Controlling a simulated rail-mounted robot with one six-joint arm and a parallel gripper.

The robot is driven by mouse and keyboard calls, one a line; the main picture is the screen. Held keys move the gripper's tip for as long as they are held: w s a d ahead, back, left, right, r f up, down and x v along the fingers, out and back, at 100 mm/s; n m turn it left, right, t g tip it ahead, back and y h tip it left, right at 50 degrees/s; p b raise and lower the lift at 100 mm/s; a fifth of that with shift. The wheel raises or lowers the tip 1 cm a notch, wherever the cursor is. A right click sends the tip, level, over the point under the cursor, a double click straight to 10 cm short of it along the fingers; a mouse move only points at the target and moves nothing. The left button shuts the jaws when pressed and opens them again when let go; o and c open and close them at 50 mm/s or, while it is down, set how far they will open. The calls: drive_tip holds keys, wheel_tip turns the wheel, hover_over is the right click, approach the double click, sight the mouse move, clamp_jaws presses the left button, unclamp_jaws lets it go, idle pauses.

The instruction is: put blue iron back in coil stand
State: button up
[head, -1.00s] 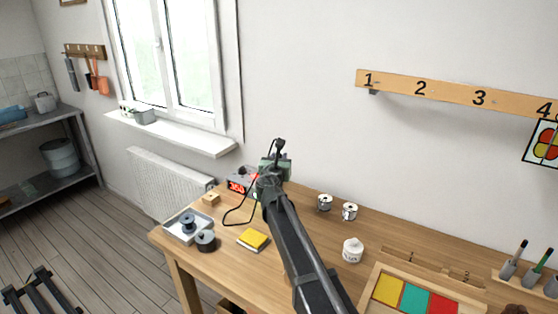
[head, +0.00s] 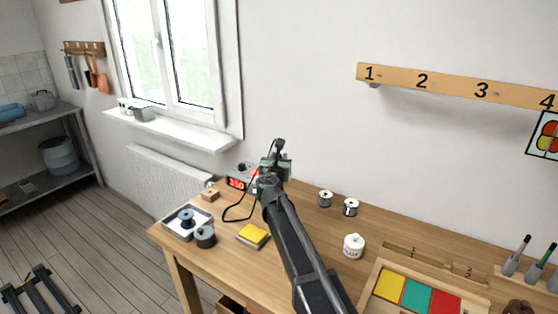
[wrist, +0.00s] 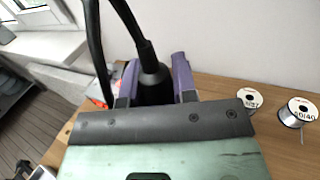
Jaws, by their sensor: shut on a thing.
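My gripper (wrist: 155,88) is shut on the iron (wrist: 152,72). In the wrist view, the dark end of its handle sits upright between the two purple-grey fingers, with its black cable running up out of the top. I see no blue on the part that shows; the lower part is hidden by my gripper. In the head view, my gripper (head: 273,170) is above the back left part of the wooden bench, beside the soldering station (head: 237,183) with its red display. The coil stand cannot be made out in either view; my arm and gripper cover that area.
A yellow sponge (head: 253,236) lies in front of my gripper, with a black cable looping to its left. Two solder spools (head: 350,207) and a white lidded jar (head: 353,246) stand to the right. A tray (head: 180,226) and a dark round container (head: 205,237) are at the left.

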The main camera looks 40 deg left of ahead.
drive_tip(key=shift+f+b, duration=0.5)
drive_tip(key=shift+f, duration=0.1)
drive_tip(key=o, duration=1.5)
drive_tip(key=shift+r, duration=0.1)
wheel_tip(320, 180, up, 7)
drive_tip(key=p, duration=0.7)
